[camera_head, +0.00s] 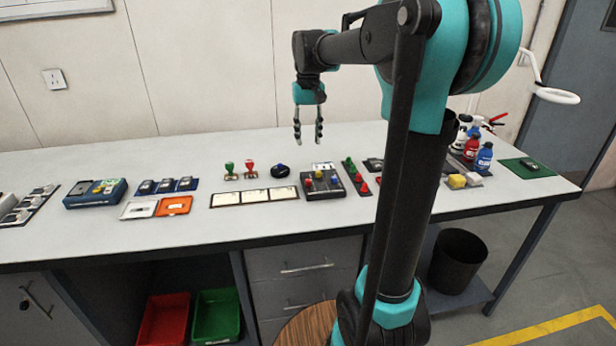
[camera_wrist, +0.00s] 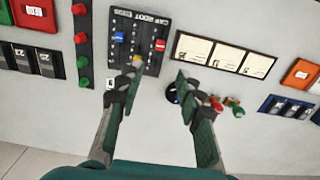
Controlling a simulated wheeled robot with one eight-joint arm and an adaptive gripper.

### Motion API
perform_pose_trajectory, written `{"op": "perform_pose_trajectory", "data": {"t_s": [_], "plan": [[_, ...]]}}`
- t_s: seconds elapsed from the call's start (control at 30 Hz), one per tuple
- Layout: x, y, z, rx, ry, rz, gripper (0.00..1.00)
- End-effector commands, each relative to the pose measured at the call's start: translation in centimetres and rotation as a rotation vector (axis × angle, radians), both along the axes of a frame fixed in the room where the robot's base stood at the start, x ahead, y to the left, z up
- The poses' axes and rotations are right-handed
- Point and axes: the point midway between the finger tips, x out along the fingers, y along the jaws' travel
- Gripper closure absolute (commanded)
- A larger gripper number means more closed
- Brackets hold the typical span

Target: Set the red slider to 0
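A dark slider panel (camera_head: 325,194) lies on the table with three coloured knobs in parallel tracks. Its red slider (camera_head: 309,183) is on the left in the head view. In the wrist view, which sees the panel turned around, the red slider (camera_wrist: 160,45) is on the right. The yellow slider (camera_wrist: 138,60) is in the middle track and the blue slider (camera_wrist: 118,37) in the left one. The scale marks are too small to read. My gripper (camera_head: 308,138) is open and empty, pointing down above the table, apart from the panel. Its fingers (camera_wrist: 148,85) show below the panel in the wrist view.
White cards (camera_head: 255,197) lie left of the panel. A dark round knob (camera_head: 280,170), a red stamp (camera_head: 250,169) and a green stamp (camera_head: 230,170) stand behind them. A strip of green and red knobs (camera_wrist: 83,47) runs close beside the panel.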

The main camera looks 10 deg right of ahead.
Motion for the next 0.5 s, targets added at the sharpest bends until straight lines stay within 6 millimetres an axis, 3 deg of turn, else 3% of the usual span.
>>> {"op": "perform_pose_trajectory", "data": {"t_s": [0.5], "plan": [[0.0, 0.0, -10.3, 0.0, -0.001, 0.0, 0.64]]}}
